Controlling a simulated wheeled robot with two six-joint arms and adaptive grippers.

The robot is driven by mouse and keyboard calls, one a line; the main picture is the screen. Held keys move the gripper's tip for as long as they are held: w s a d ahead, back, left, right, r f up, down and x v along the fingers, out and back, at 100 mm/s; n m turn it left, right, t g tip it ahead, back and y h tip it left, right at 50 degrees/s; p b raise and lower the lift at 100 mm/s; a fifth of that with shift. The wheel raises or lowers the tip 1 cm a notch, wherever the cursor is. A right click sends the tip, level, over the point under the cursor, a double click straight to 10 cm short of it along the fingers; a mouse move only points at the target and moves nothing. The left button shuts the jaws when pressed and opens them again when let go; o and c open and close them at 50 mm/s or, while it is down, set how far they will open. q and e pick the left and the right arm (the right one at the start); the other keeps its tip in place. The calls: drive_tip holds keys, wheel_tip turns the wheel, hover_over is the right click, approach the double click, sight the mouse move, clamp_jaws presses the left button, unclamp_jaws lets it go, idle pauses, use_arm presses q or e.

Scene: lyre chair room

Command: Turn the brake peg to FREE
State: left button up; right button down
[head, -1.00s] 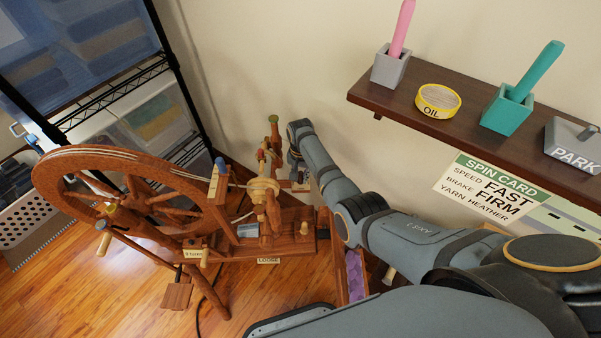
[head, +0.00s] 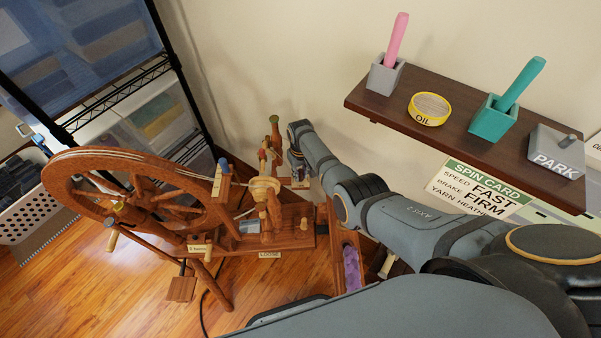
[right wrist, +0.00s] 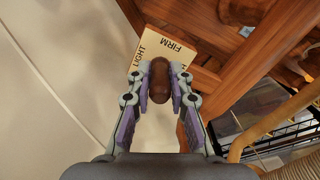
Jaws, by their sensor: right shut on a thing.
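The brake peg (right wrist: 160,82) is a dark brown rounded knob in the right wrist view. My right gripper (right wrist: 160,90) is shut on it, one finger on each side. Behind it is a pale label plate (right wrist: 150,48) with the words LIGHT and FIRM; more lettering at its right edge is mostly hidden by a finger. Which mark the peg points at I cannot tell. In the head view my right gripper (head: 298,170) is at the right end of the wooden spinning wheel (head: 140,195), and the peg is too small to make out. My left gripper is out of view.
A wall shelf (head: 455,125) above my right arm holds a grey cup, an OIL tin (head: 429,109), a teal cup (head: 491,123) and a PARK block (head: 556,155). A spin card (head: 478,190) on the wall reads FAST, FIRM. A wire rack (head: 110,100) stands behind the wheel.

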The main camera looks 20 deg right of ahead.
sight(300, 170)
idle(0.3)
drive_tip(key=c, duration=1.2)
unclamp_jaws()
wheel_tip(300, 170, up, 12)
